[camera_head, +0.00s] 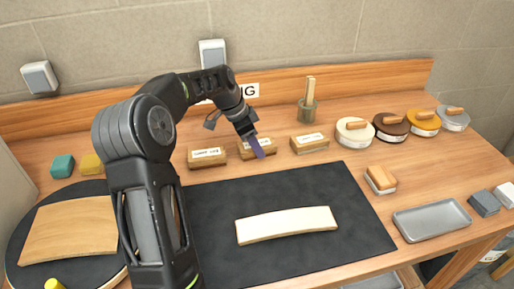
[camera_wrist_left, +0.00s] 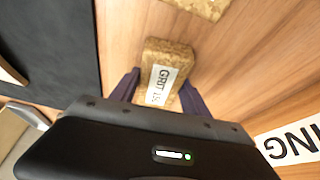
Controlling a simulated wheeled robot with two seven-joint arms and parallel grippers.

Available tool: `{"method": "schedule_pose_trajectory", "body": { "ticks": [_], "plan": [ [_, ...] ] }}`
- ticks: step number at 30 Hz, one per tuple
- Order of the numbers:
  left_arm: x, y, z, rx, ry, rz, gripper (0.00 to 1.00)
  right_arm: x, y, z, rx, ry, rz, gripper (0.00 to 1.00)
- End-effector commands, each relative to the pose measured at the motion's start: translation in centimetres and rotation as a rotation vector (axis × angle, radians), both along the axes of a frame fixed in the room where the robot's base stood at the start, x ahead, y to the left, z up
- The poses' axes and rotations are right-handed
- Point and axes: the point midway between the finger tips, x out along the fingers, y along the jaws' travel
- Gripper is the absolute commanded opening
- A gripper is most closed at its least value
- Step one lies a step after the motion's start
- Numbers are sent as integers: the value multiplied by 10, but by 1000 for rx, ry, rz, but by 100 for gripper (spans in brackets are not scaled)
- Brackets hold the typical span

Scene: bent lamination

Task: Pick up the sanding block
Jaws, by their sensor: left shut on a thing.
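Several cork-coloured sanding blocks with white labels stand in a row behind the black mat in the head view. My left gripper (camera_head: 256,147) is at the middle sanding block (camera_head: 244,154), and one dark purple finger shows in front of it. In the left wrist view that sanding block (camera_wrist_left: 166,54), labelled GRIT with a partly covered number, lies between the two fingers of my left gripper (camera_wrist_left: 160,84). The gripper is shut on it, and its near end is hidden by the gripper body. The block appears on or close to the tabletop. My right gripper is not in view.
A sanding block (camera_head: 207,158) stands to the left and another (camera_head: 309,144) to the right. The black mat (camera_head: 350,230) bears a curved pale wood piece (camera_head: 286,225). A cup with a wooden stick (camera_head: 308,109) and several round tins stand at the back right.

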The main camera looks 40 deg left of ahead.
Motion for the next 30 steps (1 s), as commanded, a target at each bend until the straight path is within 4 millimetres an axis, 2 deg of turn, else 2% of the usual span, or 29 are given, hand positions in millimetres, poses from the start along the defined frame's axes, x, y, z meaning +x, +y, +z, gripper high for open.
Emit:
{"method": "schedule_pose_trajectory", "body": {
  "ticks": [11,14,24,30],
  "plan": [
    [1,0,7,1,-2,0,14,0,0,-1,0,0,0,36],
    [1,1,19,2,-3,0,14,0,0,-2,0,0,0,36],
    [1,0,83,2,-4,-1,14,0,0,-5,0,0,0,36],
    [0,0,100,1,-1,-1,14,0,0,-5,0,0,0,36]
  ]
}}
